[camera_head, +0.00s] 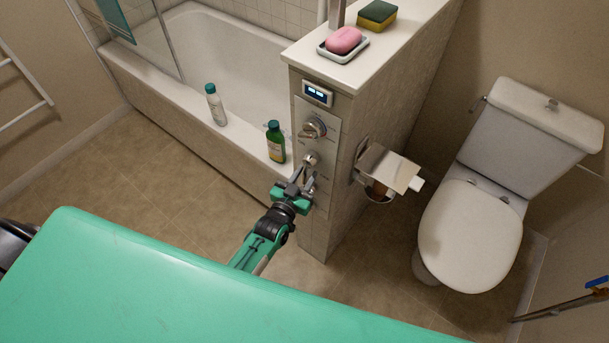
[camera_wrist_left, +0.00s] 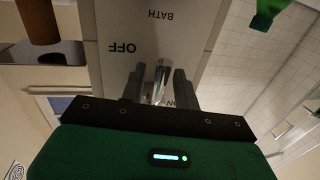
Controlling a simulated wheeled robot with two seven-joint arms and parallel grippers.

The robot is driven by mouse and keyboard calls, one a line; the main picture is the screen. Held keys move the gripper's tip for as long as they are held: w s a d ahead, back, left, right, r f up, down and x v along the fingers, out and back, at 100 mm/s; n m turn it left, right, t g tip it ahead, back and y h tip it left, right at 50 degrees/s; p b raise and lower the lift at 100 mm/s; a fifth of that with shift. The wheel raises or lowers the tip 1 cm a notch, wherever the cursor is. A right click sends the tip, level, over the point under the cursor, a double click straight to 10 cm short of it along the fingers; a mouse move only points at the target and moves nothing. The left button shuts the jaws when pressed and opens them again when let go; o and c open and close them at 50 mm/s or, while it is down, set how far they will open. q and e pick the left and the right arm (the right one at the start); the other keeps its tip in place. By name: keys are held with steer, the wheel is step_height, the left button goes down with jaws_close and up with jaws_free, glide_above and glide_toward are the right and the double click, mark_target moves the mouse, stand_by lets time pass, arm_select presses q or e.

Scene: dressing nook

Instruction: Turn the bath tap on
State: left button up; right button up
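The bath tap is a chrome lever on the grey control panel of the tiled half wall; its knob (camera_head: 311,158) shows in the head view just above my left gripper (camera_head: 297,183). In the left wrist view the lever (camera_wrist_left: 160,80) stands between the fingers of my left gripper (camera_wrist_left: 159,88), which are apart with narrow gaps beside it. The panel (camera_wrist_left: 120,75) carries upside-down labels BATH and OFF; another label, ending in N, is partly hidden by a finger. A larger chrome control (camera_head: 313,128) sits above the tap. My right gripper is not in view.
A green bottle (camera_head: 275,143) and a white bottle (camera_head: 215,105) stand on the bathtub rim, left of the panel. A toilet-paper holder (camera_head: 390,167) juts from the wall's right side. A pink soap (camera_head: 344,40) and a sponge (camera_head: 377,15) lie on the wall top. A toilet (camera_head: 470,235) stands right.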

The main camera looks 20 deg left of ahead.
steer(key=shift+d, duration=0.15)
arm_select(q)
jaws_close()
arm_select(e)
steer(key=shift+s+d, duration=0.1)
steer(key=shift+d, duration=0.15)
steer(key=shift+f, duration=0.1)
arm_select(q)
steer(key=shift+w+a+r+m+t+h+b, duration=0.2)
steer(key=shift+a+m, duration=0.3)
steer(key=shift+m, duration=0.85)
steer(key=shift+w+a+r+m+t+h+b, duration=0.2)
steer(key=shift+a+m+b, duration=0.25)
steer(key=shift+m, duration=0.95)
steer(key=shift+w+a+r+m+t+h+b, duration=0.15)
steer(key=shift+a+m, duration=0.4)
steer(key=shift+m, duration=0.8)
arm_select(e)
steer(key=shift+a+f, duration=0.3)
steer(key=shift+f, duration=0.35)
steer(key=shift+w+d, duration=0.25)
arm_select(q)
jaws_free()
